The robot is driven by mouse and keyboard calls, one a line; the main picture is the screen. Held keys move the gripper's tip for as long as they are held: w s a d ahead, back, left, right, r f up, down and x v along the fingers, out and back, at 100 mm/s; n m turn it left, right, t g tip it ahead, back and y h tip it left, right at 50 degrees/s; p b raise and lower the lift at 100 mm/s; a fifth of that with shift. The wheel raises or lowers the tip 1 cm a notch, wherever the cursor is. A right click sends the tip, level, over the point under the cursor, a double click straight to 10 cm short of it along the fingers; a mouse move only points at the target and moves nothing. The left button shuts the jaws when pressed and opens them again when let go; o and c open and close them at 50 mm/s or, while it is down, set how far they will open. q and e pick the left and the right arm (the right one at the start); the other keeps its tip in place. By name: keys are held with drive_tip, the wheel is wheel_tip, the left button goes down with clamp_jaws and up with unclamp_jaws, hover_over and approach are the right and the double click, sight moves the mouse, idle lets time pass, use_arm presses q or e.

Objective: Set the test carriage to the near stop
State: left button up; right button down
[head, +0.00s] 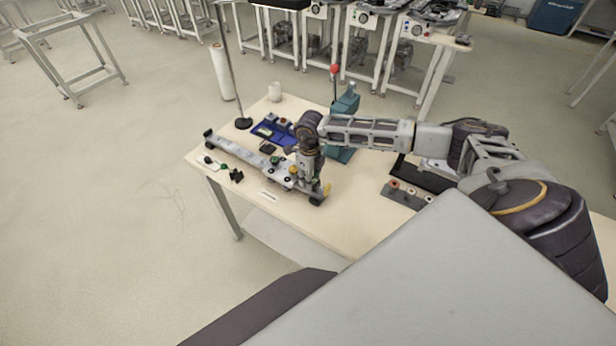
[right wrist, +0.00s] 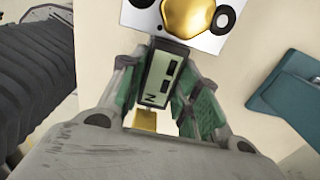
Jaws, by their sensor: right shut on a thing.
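A grey rail (head: 240,152) with dark end feet lies diagonally across the left part of the table. The test carriage seems to be at the rail's near right end, largely hidden by my right gripper (head: 306,180). Yellow and brass parts show beside it there. In the right wrist view, my right gripper (right wrist: 158,85) has its green-padded fingers shut on a grey block (right wrist: 162,68) with dark marks, apparently part of the carriage. A white plate with a gold knob (right wrist: 187,18) sits just beyond the block, and a brass piece (right wrist: 145,120) shows between the fingers. My left gripper is out of view.
A grey holder with several round parts (head: 408,194) is at right.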

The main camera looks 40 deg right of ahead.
drive_tip(key=shift+s+d+f, duration=0.1)
drive_tip(key=shift+s+d, duration=0.05)
drive_tip(key=shift+s, duration=0.05)
drive_tip(key=c, duration=1.4)
unclamp_jaws()
drive_tip(key=o, duration=0.4)
drive_tip(key=shift+s, duration=0.1)
drive_tip(key=shift+c, duration=0.2)
drive_tip(key=shift+r, duration=0.3)
wheel_tip(320, 180, up, 12)
drive_tip(key=shift+f, duration=0.2)
drive_tip(key=shift+f, duration=0.1)
